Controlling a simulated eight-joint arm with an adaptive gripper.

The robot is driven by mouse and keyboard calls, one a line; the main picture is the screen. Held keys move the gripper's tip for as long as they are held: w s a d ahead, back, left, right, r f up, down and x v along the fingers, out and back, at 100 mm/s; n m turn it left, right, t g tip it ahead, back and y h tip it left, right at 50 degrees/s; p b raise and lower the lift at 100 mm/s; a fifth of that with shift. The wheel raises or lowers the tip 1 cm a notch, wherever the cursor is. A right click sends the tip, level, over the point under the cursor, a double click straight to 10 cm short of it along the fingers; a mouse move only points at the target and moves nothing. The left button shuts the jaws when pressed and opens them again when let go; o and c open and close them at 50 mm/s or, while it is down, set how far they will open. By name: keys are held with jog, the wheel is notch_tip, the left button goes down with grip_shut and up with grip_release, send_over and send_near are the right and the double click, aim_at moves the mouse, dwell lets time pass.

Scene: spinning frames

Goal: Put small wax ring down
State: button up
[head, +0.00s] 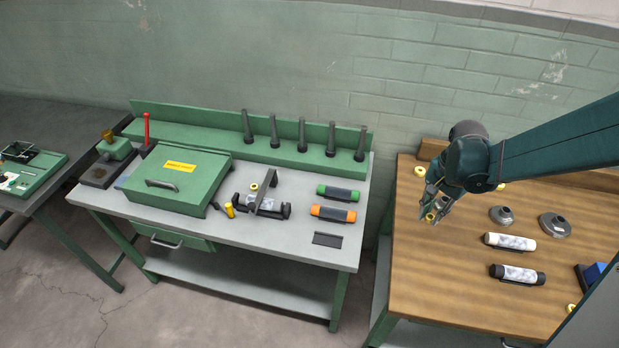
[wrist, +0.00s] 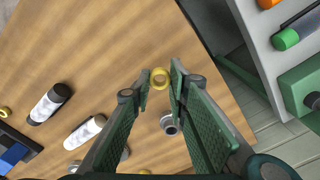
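A small yellow wax ring (wrist: 160,78) sits between the two fingertips of my gripper (wrist: 159,83) in the wrist view, with a fingertip against each side. In the head view my gripper (head: 432,212) is over the left part of the wooden-topped table (head: 425,270), with the yellow ring at its tips. The fingers partly hide the ring there. Bare wood shows around the ring in the wrist view. I cannot tell how high it is above the wood.
Two grey round metal pieces (head: 501,215) (head: 555,225), a white cylinder (head: 509,241) and a black-ended cylinder (head: 517,274) lie to the right. Other yellow rings (head: 420,171) (head: 571,308) are on this table. A green workbench (head: 260,240) stands left, across a gap.

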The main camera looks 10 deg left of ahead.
jog(key=w+a+n, duration=0.2)
jog(key=a+n, duration=0.1)
jog(key=a, duration=1.1)
jog(key=n, duration=0.8)
send_over(274, 234)
jog(key=shift+f, duration=0.7)
jog(key=shift+f, duration=0.1)
jog(key=shift+f, duration=3.05)
jog(key=shift+f, duration=0.15)
jog(key=shift+f, duration=1.75)
jog(key=shift+f, duration=0.15)
